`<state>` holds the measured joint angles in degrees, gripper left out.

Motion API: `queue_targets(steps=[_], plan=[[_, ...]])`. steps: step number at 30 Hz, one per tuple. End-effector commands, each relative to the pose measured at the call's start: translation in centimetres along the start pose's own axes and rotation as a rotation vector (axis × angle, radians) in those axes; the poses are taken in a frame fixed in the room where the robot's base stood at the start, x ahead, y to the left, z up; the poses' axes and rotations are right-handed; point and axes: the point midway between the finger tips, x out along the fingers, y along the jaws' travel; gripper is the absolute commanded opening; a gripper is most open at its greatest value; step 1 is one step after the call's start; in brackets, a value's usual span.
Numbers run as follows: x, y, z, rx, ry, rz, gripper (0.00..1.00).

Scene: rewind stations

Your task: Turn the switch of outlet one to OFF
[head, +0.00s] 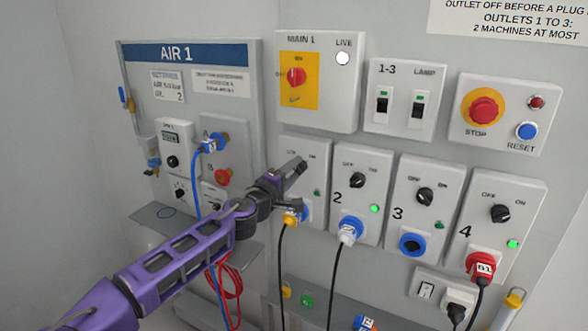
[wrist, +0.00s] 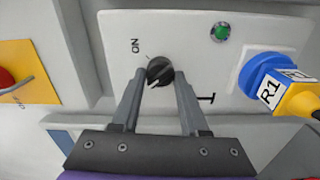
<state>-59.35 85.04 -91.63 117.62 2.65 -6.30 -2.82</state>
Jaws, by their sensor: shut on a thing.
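The outlet one switch is a black round knob (wrist: 160,70) with a white pointer mark. In the wrist view the mark points down-left, away from the ON label and toward the side where OFF lies. My gripper (wrist: 160,77) has one finger on each side of the knob and is shut on it. The OFF label is hidden in the wrist view. The outlet one lamp (wrist: 220,33) looks dark green, unlit. In the head view my gripper (head: 301,186) covers the knob at the outlet one panel (head: 312,149).
A blue and yellow plug marked R1 (wrist: 275,85) sits in outlet one. Outlet two (head: 350,200) and outlet four (head: 498,190) have bright green lamps. The MAIN 1 panel (head: 340,115) is above, the AIR 1 board (head: 235,80) to the left. Cables hang below.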

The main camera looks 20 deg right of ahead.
Motion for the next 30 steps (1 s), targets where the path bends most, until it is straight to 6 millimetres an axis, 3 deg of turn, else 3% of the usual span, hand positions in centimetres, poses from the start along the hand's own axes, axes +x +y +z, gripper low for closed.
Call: queue_targets(steps=[23, 24, 28, 30], plan=[[-0.01, -0.06, -0.01, -0.106, 0.000, 0.000, 0.00], [-0.01, -0.06, -0.01, -0.106, 0.000, 0.000, 0.47], [-0.01, -0.05, -0.01, -0.105, 0.000, 0.000, 0.71], [-0.01, -0.05, -0.01, -0.104, 0.000, 0.000, 0.74]])
